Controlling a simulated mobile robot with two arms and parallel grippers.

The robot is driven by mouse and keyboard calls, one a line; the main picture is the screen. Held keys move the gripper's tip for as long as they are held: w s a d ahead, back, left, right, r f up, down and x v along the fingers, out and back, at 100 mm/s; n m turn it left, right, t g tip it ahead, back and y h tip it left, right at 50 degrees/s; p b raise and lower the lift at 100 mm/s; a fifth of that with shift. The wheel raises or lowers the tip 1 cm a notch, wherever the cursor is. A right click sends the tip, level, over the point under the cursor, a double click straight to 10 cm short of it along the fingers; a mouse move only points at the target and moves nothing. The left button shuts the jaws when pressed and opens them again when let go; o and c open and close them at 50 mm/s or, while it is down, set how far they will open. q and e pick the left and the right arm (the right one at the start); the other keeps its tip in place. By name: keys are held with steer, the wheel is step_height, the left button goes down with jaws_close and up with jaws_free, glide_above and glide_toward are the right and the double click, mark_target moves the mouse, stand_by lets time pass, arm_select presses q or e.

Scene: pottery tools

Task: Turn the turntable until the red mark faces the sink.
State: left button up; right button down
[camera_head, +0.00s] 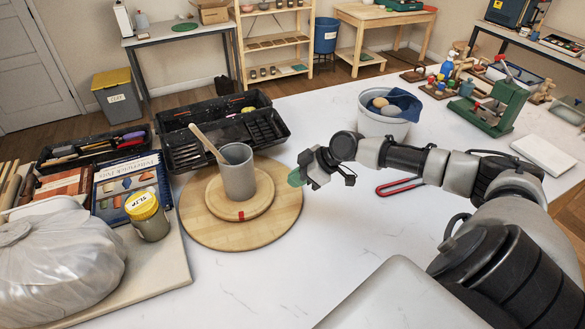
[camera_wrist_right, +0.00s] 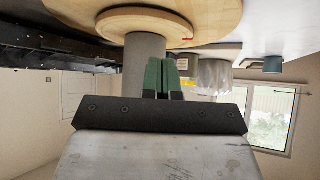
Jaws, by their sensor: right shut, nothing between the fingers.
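The turntable (camera_head: 205,222) is a round wooden wheel on the white table, with a smaller wooden disc (camera_head: 262,190) on top. The red mark (camera_head: 241,215) sits on the small disc's edge, on the side towards me; it also shows in the right wrist view (camera_wrist_right: 187,40). My right gripper (camera_head: 294,178), with green fingertips, is shut and empty just right of the turntable. Its fingers (camera_wrist_right: 163,77) show in the wrist view. My left gripper is not in view. I cannot make out a sink.
Left are a yellow-lidded jar (camera_head: 150,225), a book (camera_head: 128,185), black trays (camera_head: 185,155) and a plastic-wrapped bag (camera_head: 60,260). The table in front is clear.

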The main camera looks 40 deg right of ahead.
mark_target(275, 196)
steer(key=shift+w+f+b, duration=0.1)
steer(key=shift+f+b, duration=0.2)
steer(key=shift+f, duration=0.25)
steer(key=shift+w+a+f+b, duration=0.25)
steer(key=shift+f+b, duration=0.15)
steer(key=shift+f, duration=0.2)
steer(key=shift+f+b, duration=0.3)
steer(key=shift+f, duration=0.1)
steer(key=shift+w+a+f+b, duration=0.15)
steer(key=shift+w+f+b, duration=0.1)
steer(key=shift+f+b, duration=0.4)
steer(key=shift+w+a+f+b, duration=0.2)
steer(key=shift+f+b, duration=0.2)
steer(key=shift+f, duration=0.5)
steer(key=shift+w+a+f+b, duration=0.1)
steer(key=shift+w+f+b, duration=0.15)
steer(key=shift+f+b, duration=0.4)
steer(key=shift+w+a+p, duration=0.15)
steer(key=shift+w+p, duration=0.05)
steer(key=shift+p, duration=0.1)
steer(key=shift+w+a, duration=0.35)
steer(key=shift+w, duration=0.15)
steer(key=shift+w+d+f+b, duration=0.15)
steer(key=shift+w+d+b, duration=0.35)
steer(key=shift+d, duration=0.15)
steer(key=shift+w+d+b, duration=0.65)
steer(key=shift+w+b, duration=0.15)
steer(key=shift+b, duration=0.35)
